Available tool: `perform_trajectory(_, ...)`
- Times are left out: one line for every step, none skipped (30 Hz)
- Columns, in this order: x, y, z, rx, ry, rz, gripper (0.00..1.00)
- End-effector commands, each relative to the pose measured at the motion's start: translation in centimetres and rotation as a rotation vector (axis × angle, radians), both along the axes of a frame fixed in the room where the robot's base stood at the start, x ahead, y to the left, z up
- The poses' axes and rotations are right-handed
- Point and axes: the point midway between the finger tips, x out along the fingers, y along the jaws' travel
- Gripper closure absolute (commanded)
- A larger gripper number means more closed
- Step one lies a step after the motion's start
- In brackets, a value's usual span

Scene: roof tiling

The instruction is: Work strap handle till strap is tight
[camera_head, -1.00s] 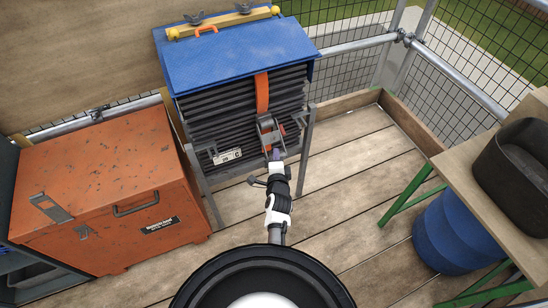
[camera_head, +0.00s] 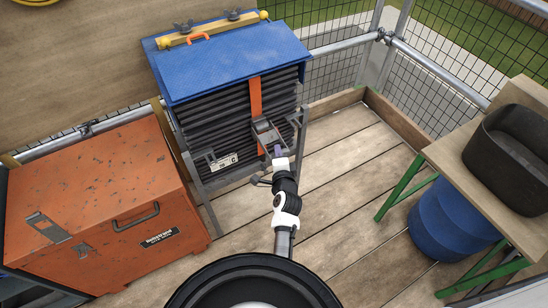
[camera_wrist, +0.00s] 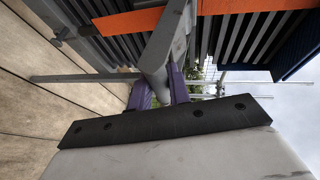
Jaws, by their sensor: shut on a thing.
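An orange strap (camera_head: 255,97) runs down the front of a stack of dark tiles (camera_head: 212,118) into a grey metal ratchet (camera_head: 265,131). My gripper (camera_head: 278,152) is at the lower end of the ratchet, at the front of the stack. In the wrist view its two purple fingers (camera_wrist: 160,93) are closed around the grey ratchet handle (camera_wrist: 167,45). The orange strap also crosses the top of the wrist view (camera_wrist: 140,20). Whether the strap is tight cannot be told. The ratchet's inner parts are too small to make out.
A grey rack (camera_head: 187,165) holds the stack, under a blue cover (camera_head: 225,60). An orange chest (camera_head: 90,200) stands at the left. At the right are a wooden bench (camera_head: 470,165), a black tub (camera_head: 515,150) and a blue drum (camera_head: 445,225). Plank floor between is clear.

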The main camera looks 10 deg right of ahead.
Motion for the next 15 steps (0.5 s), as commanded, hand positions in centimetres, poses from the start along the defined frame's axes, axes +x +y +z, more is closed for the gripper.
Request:
perform_trajectory(0.21,0.16,1.09,0.0,-0.01,0.004,1.0)
perform_trajectory(0.2,0.15,1.25,0.0,-0.01,0.004,1.0)
perform_trajectory(0.18,0.15,1.43,0.0,-0.01,0.004,1.0)
perform_trajectory(0.17,0.15,1.54,0.0,-0.009,0.004,1.0)
perform_trajectory(0.16,0.15,1.64,0.0,-0.009,0.004,1.0)
perform_trajectory(0.15,0.15,1.74,0.0,-0.009,0.004,1.0)
perform_trajectory(0.14,0.14,1.81,0.0,-0.009,0.004,1.0)
perform_trajectory(0.13,0.15,1.86,0.0,-0.009,0.004,1.0)
perform_trajectory(0.14,0.14,1.92,0.0,-0.008,0.004,1.0)
perform_trajectory(0.12,0.14,1.94,0.0,-0.008,0.004,1.0)
perform_trajectory(0.12,0.14,1.96,0.0,-0.008,0.004,1.0)
perform_trajectory(0.12,0.13,1.99,0.0,-0.008,0.004,1.0)
perform_trajectory(0.11,0.13,1.99,0.0,-0.007,0.004,1.0)
perform_trajectory(0.11,0.13,1.99,0.0,-0.007,0.004,1.0)
perform_trajectory(0.09,0.12,1.98,0.0,-0.007,0.004,1.0)
